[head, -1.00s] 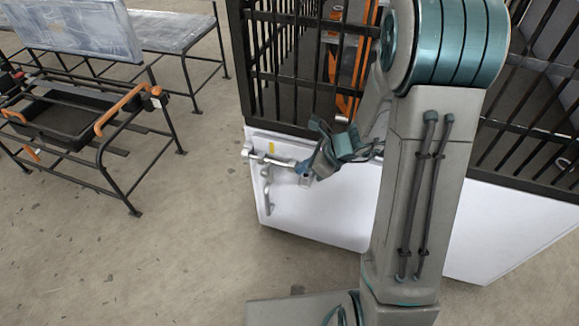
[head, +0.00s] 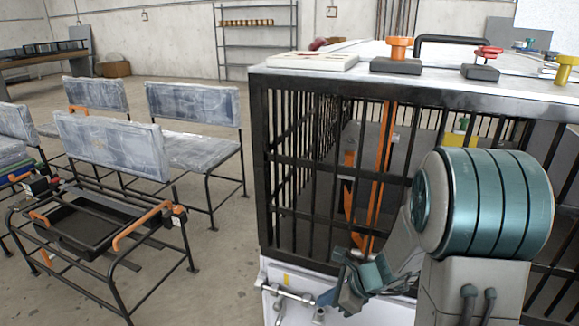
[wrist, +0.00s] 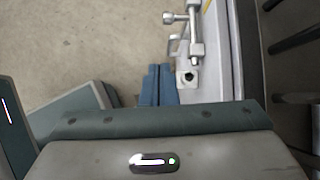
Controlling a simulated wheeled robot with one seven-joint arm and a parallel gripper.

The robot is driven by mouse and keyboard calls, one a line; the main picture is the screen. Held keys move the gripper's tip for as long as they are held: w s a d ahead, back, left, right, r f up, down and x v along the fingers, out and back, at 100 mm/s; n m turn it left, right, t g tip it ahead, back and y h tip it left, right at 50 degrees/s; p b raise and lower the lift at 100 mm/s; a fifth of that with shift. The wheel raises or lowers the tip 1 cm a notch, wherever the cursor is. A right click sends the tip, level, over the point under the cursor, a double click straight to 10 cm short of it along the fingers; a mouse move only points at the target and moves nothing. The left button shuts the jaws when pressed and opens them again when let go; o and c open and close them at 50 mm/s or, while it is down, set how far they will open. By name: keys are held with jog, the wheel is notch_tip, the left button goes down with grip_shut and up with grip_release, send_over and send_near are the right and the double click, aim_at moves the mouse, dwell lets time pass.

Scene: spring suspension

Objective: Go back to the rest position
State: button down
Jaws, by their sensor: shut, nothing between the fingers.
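My gripper (head: 326,297) is at the lower middle of the head view, in front of the white lower panel of the caged machine. It also shows in the wrist view (wrist: 158,86), with its blue fingers together and nothing between them. A metal handle (head: 284,293) is on the machine's white panel, just left of the fingertips in the head view. In the wrist view the handle (wrist: 196,48) lies just right of the fingertips. I cannot tell whether they touch. My arm's upper part fills the right of the head view.
The black barred cage (head: 283,165) stands close behind my gripper. Its top (head: 350,85) carries orange, red and yellow knobs. A black frame with a tray (head: 72,232) and several grey benches (head: 205,150) stand to the left. Bare floor (head: 222,265) lies between.

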jog(key=s+d+r+n+h+p, duration=0.1)
jog(key=s+r+n+p, duration=0.4)
jog(key=r, duration=0.7)
jog(key=s+d+r+n+h+p, duration=0.1)
jog(key=s+r+n+h+p, duration=0.2)
jog(key=s+r+n+p, duration=0.3)
jog(key=s+d+r+n+h+p, duration=0.2)
jog(key=s+r+n+p, duration=0.3)
jog(key=r+n+p, duration=0.5)
notch_tip(320, 180, up, 8)
jog(key=shift+s+f+n+g+h, duration=0.1)
jog(key=shift+s+n+g+h, duration=0.1)
jog(key=shift+n+g+h, duration=0.3)
